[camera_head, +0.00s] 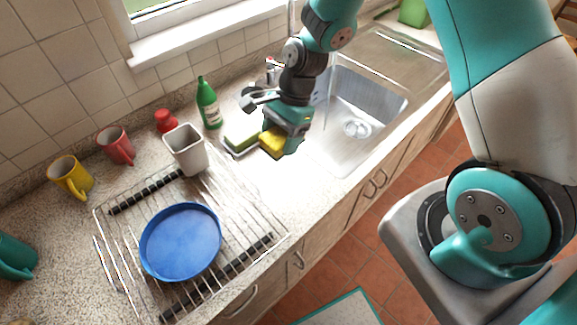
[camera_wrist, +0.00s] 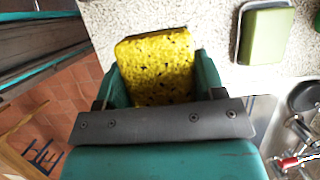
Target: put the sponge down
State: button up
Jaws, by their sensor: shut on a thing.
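A yellow sponge (camera_wrist: 157,66) with dark pores sits between the two fingers of my gripper (camera_wrist: 158,84) in the wrist view. In the head view my gripper (camera_head: 287,140) is above the counter, left of the sink, and the yellow sponge (camera_head: 272,143) shows at its lower left side. The gripper is shut on the sponge. I cannot tell whether the sponge touches the counter (camera_head: 262,187) beneath. A green sponge (camera_head: 241,135) in a shallow holder lies just left of it, and it also shows at the top right of the wrist view (camera_wrist: 266,36).
A steel sink (camera_head: 362,100) with a tap lies to the right. A green bottle (camera_head: 208,104), a white cup (camera_head: 186,150) and a dish rack (camera_head: 258,227) with a blue plate (camera_head: 180,243) stand to the left. Red and yellow mugs stand along the wall.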

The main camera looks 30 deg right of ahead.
aim_at(279, 181)
notch_tip(279, 181, down, 12)
jog(key=p, duration=0.3)
jog(key=shift+f, duration=0.4)
